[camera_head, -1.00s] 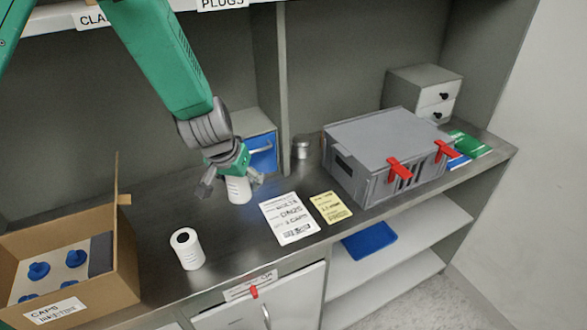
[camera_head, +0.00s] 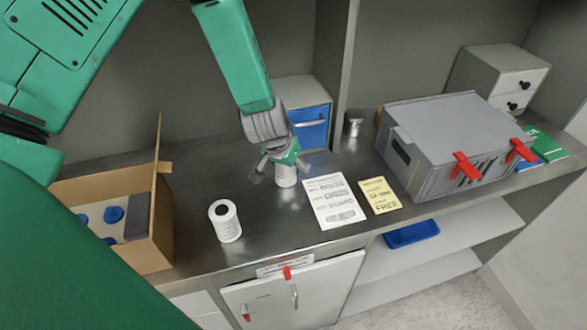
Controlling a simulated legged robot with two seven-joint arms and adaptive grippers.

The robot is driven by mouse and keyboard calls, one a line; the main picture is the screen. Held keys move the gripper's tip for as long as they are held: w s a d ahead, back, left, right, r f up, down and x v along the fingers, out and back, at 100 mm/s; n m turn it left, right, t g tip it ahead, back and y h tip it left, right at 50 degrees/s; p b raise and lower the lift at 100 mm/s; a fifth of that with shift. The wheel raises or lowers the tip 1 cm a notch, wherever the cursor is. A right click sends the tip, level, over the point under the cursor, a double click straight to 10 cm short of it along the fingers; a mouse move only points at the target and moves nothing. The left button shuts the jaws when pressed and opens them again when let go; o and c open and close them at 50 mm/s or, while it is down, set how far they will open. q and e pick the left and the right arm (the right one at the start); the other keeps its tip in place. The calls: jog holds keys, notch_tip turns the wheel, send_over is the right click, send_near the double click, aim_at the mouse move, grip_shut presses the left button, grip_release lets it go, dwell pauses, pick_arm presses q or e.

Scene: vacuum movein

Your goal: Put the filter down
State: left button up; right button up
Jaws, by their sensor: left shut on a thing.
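My left gripper (camera_head: 275,168) points down over the metal counter and is shut on a white cylindrical filter (camera_head: 286,178). The filter is upright, and its top is hidden between the fingers. Its lower end is at or very near the counter top; I cannot tell whether it touches. A second white cylinder (camera_head: 225,221) with a dark round hole in its top stands on the counter, to the left and nearer the front edge. My right gripper is not in view.
An open cardboard box (camera_head: 150,225) with blue caps stands at the left. White (camera_head: 335,201) and yellow (camera_head: 379,196) paper sheets lie right of the gripper. A grey case (camera_head: 450,135) with red latches stands at the right. A blue-fronted drawer unit (camera_head: 309,130) is behind the gripper.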

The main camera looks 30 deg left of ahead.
pick_arm(q)
jog(key=shift+s+f, duration=0.15)
jog(key=shift+s, duration=0.05)
jog(key=o, duration=1.5)
jog(key=shift+w+d, duration=0.15)
jog(key=shift+d, duration=0.15)
jog(key=shift+o, duration=0.3)
jog(key=shift+d, duration=0.35)
